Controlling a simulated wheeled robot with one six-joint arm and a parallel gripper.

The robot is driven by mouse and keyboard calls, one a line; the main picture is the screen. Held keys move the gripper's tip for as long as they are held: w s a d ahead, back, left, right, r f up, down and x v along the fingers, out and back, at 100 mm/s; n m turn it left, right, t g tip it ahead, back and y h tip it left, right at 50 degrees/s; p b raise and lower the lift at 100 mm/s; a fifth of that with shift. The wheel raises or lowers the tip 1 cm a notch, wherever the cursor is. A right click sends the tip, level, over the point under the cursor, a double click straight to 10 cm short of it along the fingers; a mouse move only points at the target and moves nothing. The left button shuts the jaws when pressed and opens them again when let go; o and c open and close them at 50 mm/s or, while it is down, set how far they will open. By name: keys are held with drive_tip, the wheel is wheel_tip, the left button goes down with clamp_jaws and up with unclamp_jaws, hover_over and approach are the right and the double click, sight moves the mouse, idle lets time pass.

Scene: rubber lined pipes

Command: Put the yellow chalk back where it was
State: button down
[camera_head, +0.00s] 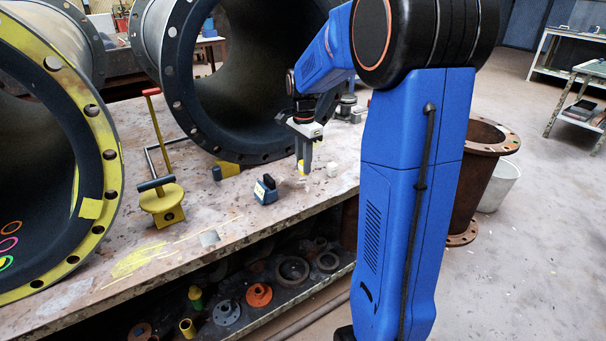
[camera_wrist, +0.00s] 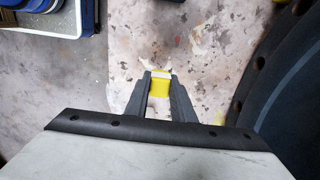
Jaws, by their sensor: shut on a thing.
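The yellow chalk (camera_wrist: 159,88) is between the two fingers of my gripper (camera_wrist: 160,80) in the wrist view, and its far end looks whitish. My gripper is shut on it. In the head view my gripper (camera_head: 304,163) points down over the workbench (camera_head: 240,222), in front of the large pipe's opening. A bit of the yellow chalk (camera_head: 301,167) shows at the fingertips. I cannot tell whether the chalk touches the bench top.
A large flanged pipe (camera_head: 180,90) rises behind. A yellow stand (camera_head: 163,203) with a red-topped rod is farther left. The bench front is mostly clear.

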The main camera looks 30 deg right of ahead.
drive_tip(key=shift+f, duration=2.15)
drive_tip(key=c, duration=1.5)
unclamp_jaws()
drive_tip(key=shift+f, duration=0.1)
